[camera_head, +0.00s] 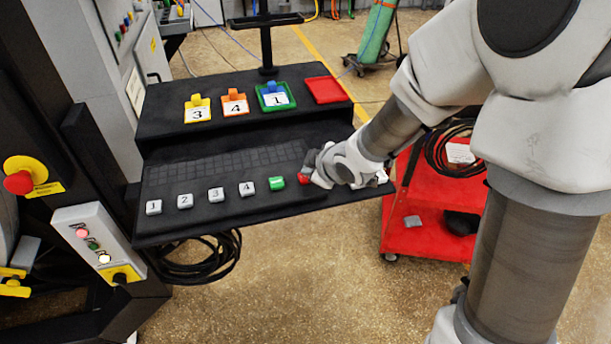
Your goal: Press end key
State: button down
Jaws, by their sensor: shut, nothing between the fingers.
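A row of keys sits on the front ledge of a black console (245,208). There are grey keys marked 1 (153,207), 2 (185,201), 3 (216,195) and 4 (247,189), then a green key (277,182) and a red key (304,178) at the right end. I cannot read any label on the green or red key. My gripper (310,174) is shut and empty, right at the red key, and covers its right part. Whether it touches or presses the key cannot be told.
The upper shelf holds a yellow tag 3 (198,109), an orange tag 4 (235,105), a green tray with tag 1 (276,97) and an empty red tray (324,90). A red cart (430,222) stands right. A control box (98,243) and emergency stop (19,182) are left.

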jog(key=shift+f, duration=0.2)
jog(key=shift+r, duration=0.1)
dwell(0.4)
jog(key=shift+r+p, duration=0.7)
jog(key=shift+r, duration=0.1)
notch_tip(320, 180, up, 5)
jog(key=p, duration=0.5)
jog(key=shift+d, duration=0.1)
dwell(0.4)
